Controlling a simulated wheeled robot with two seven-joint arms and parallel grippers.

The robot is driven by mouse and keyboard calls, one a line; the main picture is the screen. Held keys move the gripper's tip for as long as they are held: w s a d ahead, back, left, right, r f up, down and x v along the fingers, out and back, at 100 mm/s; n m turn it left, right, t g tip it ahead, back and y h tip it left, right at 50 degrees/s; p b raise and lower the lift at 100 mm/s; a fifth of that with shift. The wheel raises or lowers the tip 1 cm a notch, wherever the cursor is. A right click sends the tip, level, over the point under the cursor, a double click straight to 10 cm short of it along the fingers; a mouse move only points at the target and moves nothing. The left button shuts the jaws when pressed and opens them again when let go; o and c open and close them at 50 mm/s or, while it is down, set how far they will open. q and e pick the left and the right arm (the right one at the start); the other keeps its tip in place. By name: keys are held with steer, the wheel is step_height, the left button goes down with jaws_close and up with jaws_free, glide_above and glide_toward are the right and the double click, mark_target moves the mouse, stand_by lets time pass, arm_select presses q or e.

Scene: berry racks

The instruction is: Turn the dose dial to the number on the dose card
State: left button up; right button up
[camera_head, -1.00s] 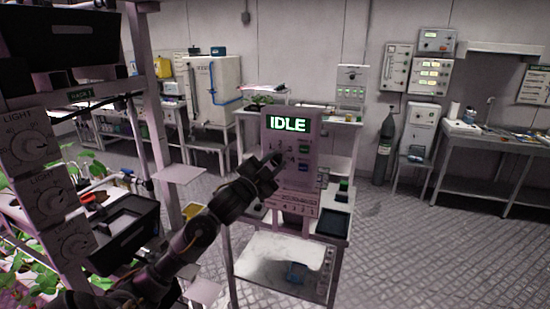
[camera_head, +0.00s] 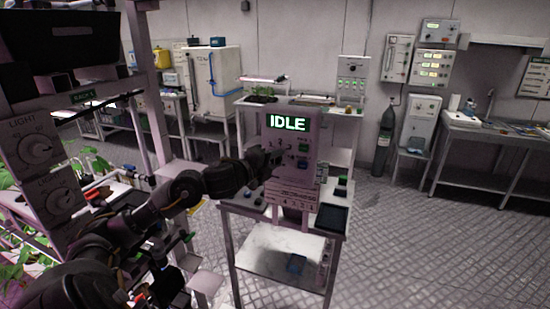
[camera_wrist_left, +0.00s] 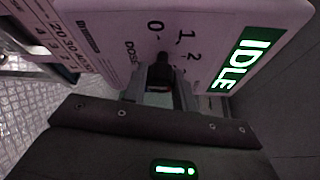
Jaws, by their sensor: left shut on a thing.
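The dose machine (camera_head: 305,175) is a pale box with a lit green screen (camera_head: 288,122) reading IDLE. In the left wrist view its panel (camera_wrist_left: 110,25) shows "DOSE" and the numbers 0, 1 and 2 around a small dark dial (camera_wrist_left: 160,72). My left gripper (camera_wrist_left: 160,88) is shut on this dial; its fingers hide part of it and where it points. In the head view my left gripper (camera_head: 268,162) is against the machine's front and covers the dial. I cannot make out a dose card for certain. My right gripper is not in view.
The machine stands on a metal table (camera_head: 228,212) with a dark pad (camera_head: 332,219) and small items. A light rack (camera_head: 40,145) with plants is close on the left. A sink bench (camera_head: 490,140) stands at the right. Floor is clear to the right.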

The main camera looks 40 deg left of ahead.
arm_select(q)
steer(key=m+g+p, duration=0.1)
steer(key=m, duration=0.1)
steer(key=m+g+y+p, duration=0.1)
steer(key=m, duration=0.1)
steer(key=shift+r, duration=0.2)
steer(key=m+g+y+p, duration=0.1)
steer(key=m, duration=0.1)
steer(key=shift+f+m+y+p, duration=0.1)
steer(key=shift+m+y+p, duration=0.2)
steer(key=shift+m, duration=0.1)
steer(key=shift+f+m, duration=0.1)
steer(key=shift+m, duration=0.2)
steer(key=o, duration=1)
steer(key=shift+c, duration=0.2)
